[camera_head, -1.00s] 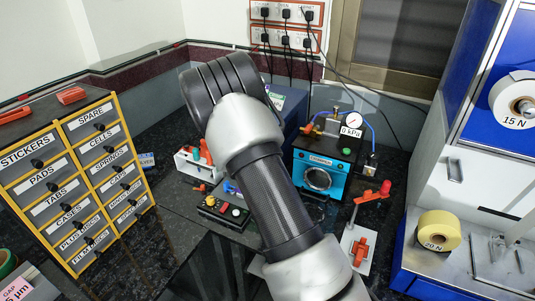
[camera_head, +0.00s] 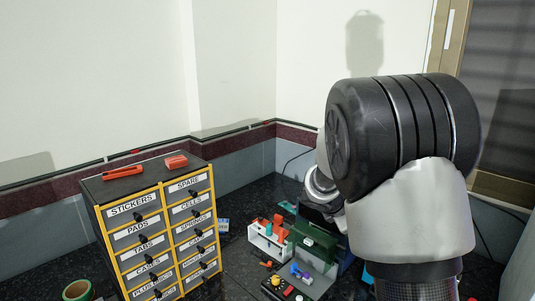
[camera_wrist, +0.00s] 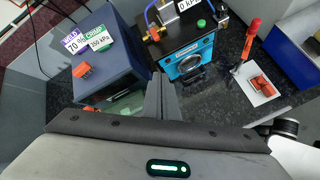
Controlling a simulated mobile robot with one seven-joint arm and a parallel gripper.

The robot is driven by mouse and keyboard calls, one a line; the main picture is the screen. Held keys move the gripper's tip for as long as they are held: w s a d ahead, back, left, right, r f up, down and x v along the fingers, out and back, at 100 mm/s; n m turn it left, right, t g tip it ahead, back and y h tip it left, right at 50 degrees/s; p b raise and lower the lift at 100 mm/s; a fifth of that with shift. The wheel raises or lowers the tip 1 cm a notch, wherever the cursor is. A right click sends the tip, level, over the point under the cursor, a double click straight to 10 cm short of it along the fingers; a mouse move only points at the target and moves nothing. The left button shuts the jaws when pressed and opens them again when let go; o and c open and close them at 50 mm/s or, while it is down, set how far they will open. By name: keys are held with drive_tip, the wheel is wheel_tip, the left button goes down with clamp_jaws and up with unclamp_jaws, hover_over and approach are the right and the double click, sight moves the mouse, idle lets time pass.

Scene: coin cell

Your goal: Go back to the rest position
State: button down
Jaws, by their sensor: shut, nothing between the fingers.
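My gripper (camera_wrist: 161,80) shows in the wrist view as two grey fingers pressed together, with nothing between them. It is above the black worktop, between a dark blue box (camera_wrist: 116,68) on the left and a blue and black machine (camera_wrist: 188,56) with a round port. How far above them it is I cannot tell. In the head view my arm fills the right side, bent at a large black joint. My gripper's fingers cannot be made out there.
A yellow-framed drawer cabinet (camera_head: 157,229) stands left, with orange items on top. A white rack (camera_head: 268,243) with orange and green tools stands beside my arm.

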drive_tip(key=s+a+r+m+y, duration=0.1)
drive_tip(key=s+r+m, duration=0.25)
drive_tip(key=s, duration=0.25)
drive_tip(key=s+a+r+m+g+y, duration=0.1)
drive_tip(key=s+r+m, duration=0.25)
drive_tip(key=s, duration=0.25)
drive_tip(key=s+a+r+m+y, duration=0.1)
drive_tip(key=s+r+m, duration=0.1)
drive_tip(key=s+m, duration=0.35)
drive_tip(key=s+a+m+y, duration=0.2)
drive_tip(key=s+a+m, duration=0.1)
drive_tip(key=s, duration=0.4)
drive_tip(key=s+a+r+m+y, duration=0.1)
drive_tip(key=s+a+m+y, duration=0.1)
drive_tip(key=s+a+m, duration=0.2)
drive_tip(key=shift+s+a+r, duration=0.3)
drive_tip(key=shift+s+a, duration=1)
drive_tip(key=shift+s, duration=0.75)
